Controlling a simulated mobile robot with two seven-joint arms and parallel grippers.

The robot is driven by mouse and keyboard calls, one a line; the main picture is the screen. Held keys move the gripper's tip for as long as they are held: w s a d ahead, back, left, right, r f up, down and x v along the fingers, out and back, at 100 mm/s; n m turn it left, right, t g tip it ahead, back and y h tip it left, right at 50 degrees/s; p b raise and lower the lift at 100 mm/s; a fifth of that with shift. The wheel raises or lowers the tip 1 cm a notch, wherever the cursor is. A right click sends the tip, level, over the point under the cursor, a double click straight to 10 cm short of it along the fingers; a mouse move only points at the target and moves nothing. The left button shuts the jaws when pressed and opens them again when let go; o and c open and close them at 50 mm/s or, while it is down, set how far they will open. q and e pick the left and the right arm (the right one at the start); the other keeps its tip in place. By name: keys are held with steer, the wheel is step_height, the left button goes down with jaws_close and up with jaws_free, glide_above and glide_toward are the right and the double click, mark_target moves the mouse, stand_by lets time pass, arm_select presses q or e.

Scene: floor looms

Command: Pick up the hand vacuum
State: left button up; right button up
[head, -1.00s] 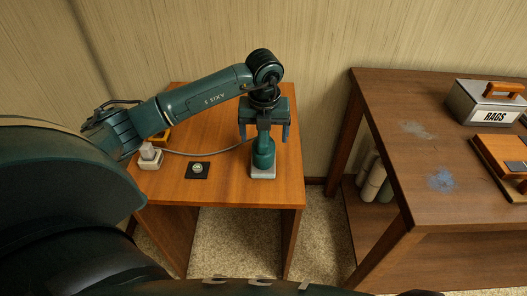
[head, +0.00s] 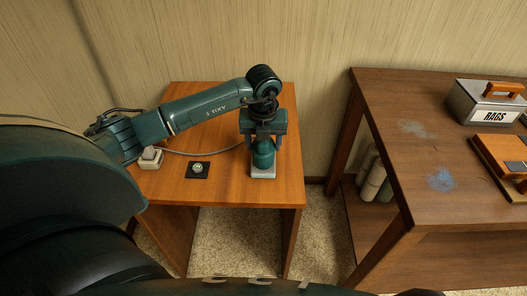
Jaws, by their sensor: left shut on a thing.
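The hand vacuum (head: 263,158) is a small dark green device standing upright on a pale grey base (head: 263,173) on the small wooden table, in the middle of the head view. My left gripper (head: 263,143) points down over it and is shut on its upper part. The gripper and wrist hide the top of the vacuum. The vacuum still stands at its base; I see no gap between them. My right gripper is not in view.
A cable (head: 205,153) runs from a white plug block (head: 151,158) towards the base. A black square with a round knob (head: 198,170) lies on the small table (head: 225,187). At right, a larger table (head: 400,160) bears a RAGS box (head: 485,105).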

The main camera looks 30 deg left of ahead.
arm_select(q)
steer(key=c, duration=0.4)
steer(key=shift+r, duration=0.15)
steer(key=shift+c, duration=0.2)
step_height(320, 180, up, 10)
steer(key=shift+f, duration=0.1)
